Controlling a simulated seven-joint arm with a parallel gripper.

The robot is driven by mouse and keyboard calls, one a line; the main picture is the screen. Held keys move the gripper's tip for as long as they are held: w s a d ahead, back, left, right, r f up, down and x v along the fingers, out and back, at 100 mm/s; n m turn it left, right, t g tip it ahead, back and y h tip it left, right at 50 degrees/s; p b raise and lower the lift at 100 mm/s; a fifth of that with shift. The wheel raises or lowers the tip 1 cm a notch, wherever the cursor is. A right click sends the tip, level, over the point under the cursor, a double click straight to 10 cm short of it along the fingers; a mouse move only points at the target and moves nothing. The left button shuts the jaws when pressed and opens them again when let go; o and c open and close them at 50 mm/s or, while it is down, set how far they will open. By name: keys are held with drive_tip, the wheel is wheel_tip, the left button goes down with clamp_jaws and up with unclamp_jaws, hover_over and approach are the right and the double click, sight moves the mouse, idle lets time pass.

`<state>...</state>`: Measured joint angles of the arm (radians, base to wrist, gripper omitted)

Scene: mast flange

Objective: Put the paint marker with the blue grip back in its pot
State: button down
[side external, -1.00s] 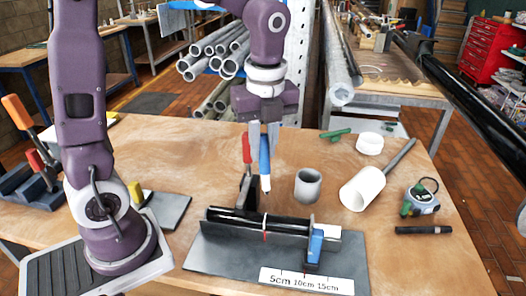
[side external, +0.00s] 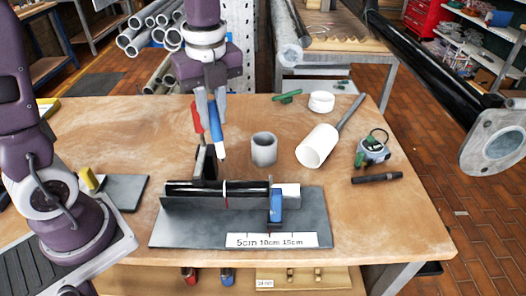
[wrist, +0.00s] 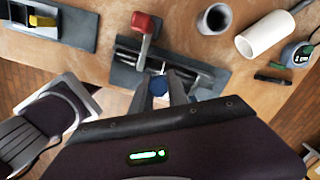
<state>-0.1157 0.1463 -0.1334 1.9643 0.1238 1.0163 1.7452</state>
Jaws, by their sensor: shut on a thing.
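The paint marker with the blue grip (side external: 214,125) is held between the fingers of my gripper (side external: 211,112), above the table. It hangs with its pale tip down and leans slightly in the side view. In the wrist view the end of its blue grip (wrist: 158,86) shows between the fingers (wrist: 163,92). A grey open cup (side external: 264,149), which looks like the pot, stands upright to the right of the marker. The cup is also at the top of the wrist view (wrist: 214,19). The marker is apart from the cup, and no contents show inside it.
A clamp with a red handle (side external: 197,116) stands just left of the marker. A dark fixture (side external: 210,190) holding a rod lies below. Right of the cup are a white tube (side external: 317,146), a tape measure (side external: 373,150) and a black marker (side external: 377,178). A white ring (side external: 321,102) lies behind.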

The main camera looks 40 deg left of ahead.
drive_tip(key=w+a+f+m+t+y, duration=0.1)
drive_tip(key=w, duration=0.8)
drive_tip(key=w+a+f+y, duration=0.1)
drive_tip(key=w+a+y, duration=0.1)
drive_tip(key=w, duration=0.6)
wheel_tip(320, 180, down, 8)
drive_tip(key=shift+w+f, duration=0.2)
drive_tip(key=shift+f, duration=0.05)
drive_tip(key=shift+d, duration=0.1)
drive_tip(key=c, duration=1.2)
unclamp_jaws()
